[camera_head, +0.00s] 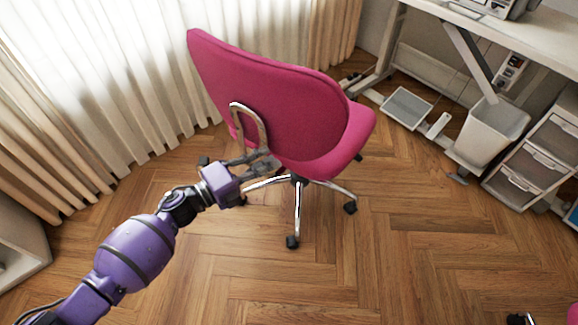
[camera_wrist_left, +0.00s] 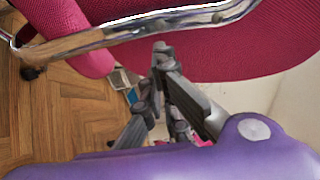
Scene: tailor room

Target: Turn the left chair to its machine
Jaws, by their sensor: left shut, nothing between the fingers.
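A pink office chair (camera_head: 265,90) stands in the middle of the head view, its back turned toward me and its seat facing the sewing table at the right. A bent chrome bar (camera_head: 258,120) joins the backrest to the seat. My left gripper (camera_head: 270,162) is shut and empty, beside the lower end of this bar, behind the seat. In the left wrist view, the closed fingers (camera_wrist_left: 160,55) are just below the chrome bar (camera_wrist_left: 130,30) and near the pink upholstery (camera_wrist_left: 235,50). I cannot tell whether they touch. My right gripper is not in view.
The white sewing table (camera_head: 540,40) stands at the right with a pedal (camera_head: 407,107) beneath it. A white bin (camera_head: 490,130) and a drawer unit (camera_head: 540,155) stand under it. Curtains (camera_head: 100,100) line the left.

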